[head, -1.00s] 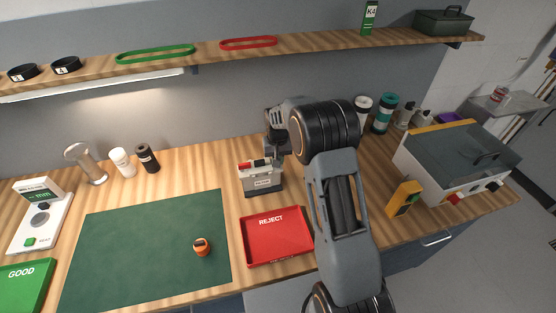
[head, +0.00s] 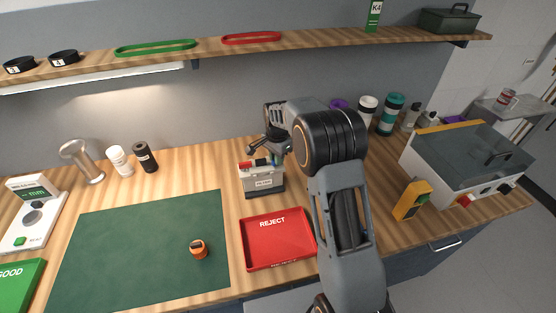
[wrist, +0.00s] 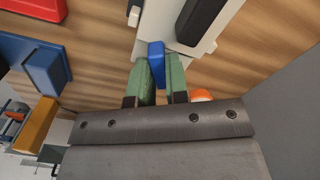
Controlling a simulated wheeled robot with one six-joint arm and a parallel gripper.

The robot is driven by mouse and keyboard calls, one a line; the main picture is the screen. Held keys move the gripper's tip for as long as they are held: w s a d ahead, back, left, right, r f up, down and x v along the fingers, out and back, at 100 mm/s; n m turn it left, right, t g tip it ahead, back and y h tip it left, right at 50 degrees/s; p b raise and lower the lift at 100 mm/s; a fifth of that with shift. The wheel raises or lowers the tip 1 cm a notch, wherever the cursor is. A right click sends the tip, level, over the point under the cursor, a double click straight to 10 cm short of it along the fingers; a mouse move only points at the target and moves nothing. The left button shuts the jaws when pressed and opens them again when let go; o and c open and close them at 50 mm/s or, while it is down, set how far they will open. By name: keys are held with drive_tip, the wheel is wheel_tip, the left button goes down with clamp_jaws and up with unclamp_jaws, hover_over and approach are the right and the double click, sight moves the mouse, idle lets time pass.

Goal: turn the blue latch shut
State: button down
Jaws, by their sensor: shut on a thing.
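The blue latch (wrist: 156,62) shows in the wrist view as an upright blue tab between my green-padded fingers, at the edge of a pale grey device with a black bar (wrist: 201,18). My gripper (wrist: 160,77) is shut on it. In the head view my gripper (head: 259,146) is at the top of a small grey box (head: 264,182) with a white label and a red part on top. The latch is too small to make out for sure there. The angle to which it is turned cannot be told.
The red REJECT tray (head: 278,261) lies just in front of the box. A green mat (head: 135,250) with an orange-and-black part (head: 198,249) is to the left. Bottles and a lidded machine (head: 465,160) stand to the right. A shelf (head: 300,41) runs above.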

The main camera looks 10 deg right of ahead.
drive_tip(key=m, duration=0.4)
drive_tip(key=m+b, duration=0.1)
drive_tip(key=shift+w+m, duration=0.3)
drive_tip(key=shift+m, duration=0.4)
drive_tip(key=c, duration=1.1)
unclamp_jaws()
wheel_tip(320, 180, up, 14)
drive_tip(key=shift+f+b, duration=0.1)
drive_tip(key=shift+b, duration=0.6)
